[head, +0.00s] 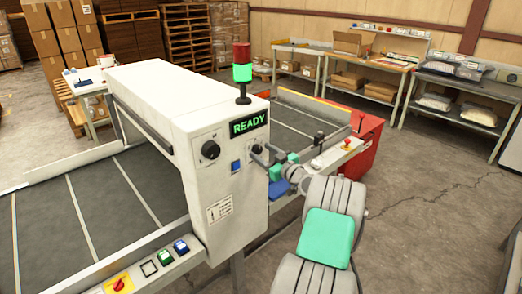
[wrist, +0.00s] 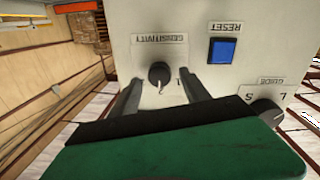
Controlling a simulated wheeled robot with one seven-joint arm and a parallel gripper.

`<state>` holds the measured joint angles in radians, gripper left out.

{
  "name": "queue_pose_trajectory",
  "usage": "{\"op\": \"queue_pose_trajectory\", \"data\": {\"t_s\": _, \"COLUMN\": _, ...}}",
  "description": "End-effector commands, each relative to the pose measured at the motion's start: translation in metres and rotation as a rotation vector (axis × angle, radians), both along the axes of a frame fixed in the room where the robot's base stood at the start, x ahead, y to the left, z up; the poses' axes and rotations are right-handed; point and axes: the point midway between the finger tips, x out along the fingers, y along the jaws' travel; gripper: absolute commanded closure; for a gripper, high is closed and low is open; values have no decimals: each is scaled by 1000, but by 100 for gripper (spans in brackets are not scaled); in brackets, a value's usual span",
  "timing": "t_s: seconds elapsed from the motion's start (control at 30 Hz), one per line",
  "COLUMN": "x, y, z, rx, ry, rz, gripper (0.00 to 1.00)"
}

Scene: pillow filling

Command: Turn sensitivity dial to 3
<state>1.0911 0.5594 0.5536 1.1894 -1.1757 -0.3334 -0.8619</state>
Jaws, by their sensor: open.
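In the wrist view, which shows the panel upside down, the sensitivity dial (wrist: 159,74) is a round black knob beside its SENSITIVITY label (wrist: 160,39). A 1 and what looks like a 2 are printed by it; its pointer setting is too small to read. My gripper (wrist: 159,79) is open, with one finger on each side of the dial; I cannot tell whether either touches it. In the head view my gripper (head: 263,156) is at the right part of the machine's front panel, where it partly covers the dial (head: 257,149).
A blue RESET button (wrist: 222,50) sits beside the sensitivity dial. The GUIDE dial (wrist: 258,113) is beyond it and also shows in the head view (head: 210,150). The white machine housing (head: 190,110) spans a dark conveyor (head: 100,200). A lit READY sign (head: 249,124) is above the panel.

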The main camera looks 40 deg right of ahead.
Motion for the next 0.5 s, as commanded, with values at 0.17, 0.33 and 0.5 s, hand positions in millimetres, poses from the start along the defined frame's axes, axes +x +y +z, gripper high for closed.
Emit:
{"op": "queue_pose_trajectory", "data": {"t_s": 0.17, "x": 6, "y": 0, "z": 0, "rx": 0, "ry": -1, "rz": 0, "gripper": 45}}
{"op": "queue_pose_trajectory", "data": {"t_s": 0.33, "x": 6, "y": 0, "z": 0, "rx": 0, "ry": 0, "rz": 0, "gripper": 49}}
{"op": "queue_pose_trajectory", "data": {"t_s": 0.5, "x": 6, "y": 1, "z": 0, "rx": 1, "ry": 0, "rz": 1, "gripper": 63}}
